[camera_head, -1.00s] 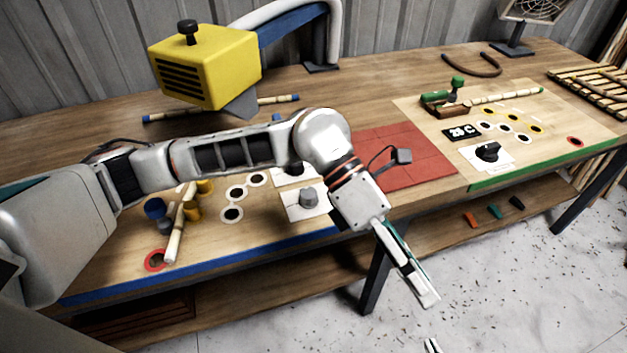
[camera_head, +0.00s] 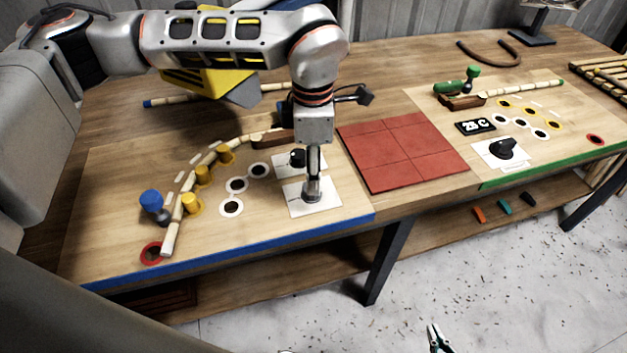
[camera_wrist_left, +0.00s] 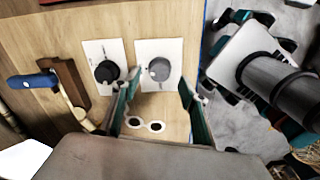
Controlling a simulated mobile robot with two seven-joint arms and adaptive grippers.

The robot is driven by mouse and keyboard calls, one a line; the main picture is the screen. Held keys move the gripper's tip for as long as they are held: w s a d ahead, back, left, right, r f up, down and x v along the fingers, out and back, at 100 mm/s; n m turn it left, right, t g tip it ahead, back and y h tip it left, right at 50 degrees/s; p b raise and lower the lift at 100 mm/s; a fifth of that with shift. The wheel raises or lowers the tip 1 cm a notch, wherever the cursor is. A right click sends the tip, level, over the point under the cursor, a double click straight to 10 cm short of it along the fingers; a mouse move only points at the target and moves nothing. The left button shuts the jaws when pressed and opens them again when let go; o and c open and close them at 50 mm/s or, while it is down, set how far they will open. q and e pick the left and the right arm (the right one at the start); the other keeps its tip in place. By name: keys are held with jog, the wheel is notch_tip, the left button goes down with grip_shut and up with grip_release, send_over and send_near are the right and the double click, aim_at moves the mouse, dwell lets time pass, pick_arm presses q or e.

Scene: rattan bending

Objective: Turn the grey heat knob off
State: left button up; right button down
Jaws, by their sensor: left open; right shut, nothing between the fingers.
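The grey heat knob (camera_wrist_left: 159,69) sits on a white plate (camera_wrist_left: 172,48) in the left wrist view. In the head view its plate (camera_head: 325,206) is at the blue-edged board's right end, and my left gripper (camera_head: 312,188) points straight down there, largely covering the knob. In the left wrist view the open teal fingers (camera_wrist_left: 158,96) are spread either side of the knob; contact cannot be told. A black knob (camera_wrist_left: 106,71) on its own white plate is beside it, also in the head view (camera_head: 297,158). My right gripper (camera_head: 437,339) is shut and empty, low over the floor area.
A curved rattan strip (camera_head: 190,185) lies among yellow pegs and a blue peg (camera_head: 151,201) left of the knobs. A red tiled mat (camera_head: 400,150) lies to the right. The green-edged board (camera_head: 560,160) carries another black knob (camera_head: 505,148). The blue front edge (camera_head: 230,249) is clear.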

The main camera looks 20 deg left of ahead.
pick_arm(q)
jog(key=shift+f, duration=2.05)
jog(key=c, duration=1.1)
